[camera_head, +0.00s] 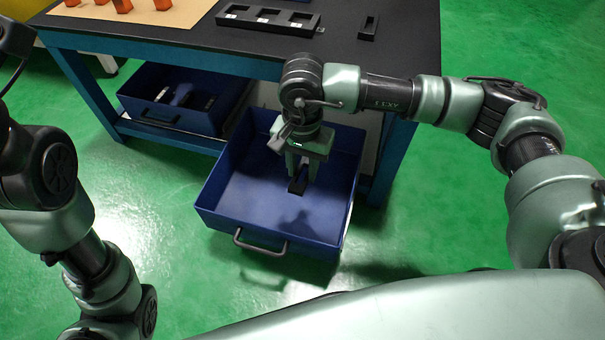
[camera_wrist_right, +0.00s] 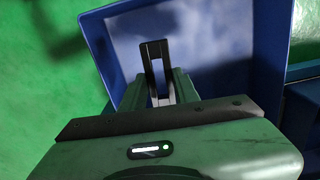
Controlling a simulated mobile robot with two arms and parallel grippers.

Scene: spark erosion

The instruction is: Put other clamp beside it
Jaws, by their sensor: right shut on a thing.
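My right gripper (camera_head: 299,176) reaches down into the open blue drawer (camera_head: 230,192). It is shut on a black slotted clamp (camera_head: 297,187). In the right wrist view the clamp (camera_wrist_right: 147,62) sticks out beyond the fingers (camera_wrist_right: 160,92), above the blue drawer floor. I cannot tell whether it touches the floor. A similar black slotted piece (camera_head: 368,27) lies on the dark tabletop at the back right. No other piece shows in this drawer. My left arm comes in at the left, but its gripper is out of view.
A black holder with several square openings (camera_head: 268,19) lies on the table (camera_head: 330,55). Orange pieces (camera_head: 122,5) stand on a tan mat (camera_head: 170,14). A second blue drawer (camera_head: 200,122) at the left holds grey and black items. The drawer handle (camera_head: 258,246) juts forward.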

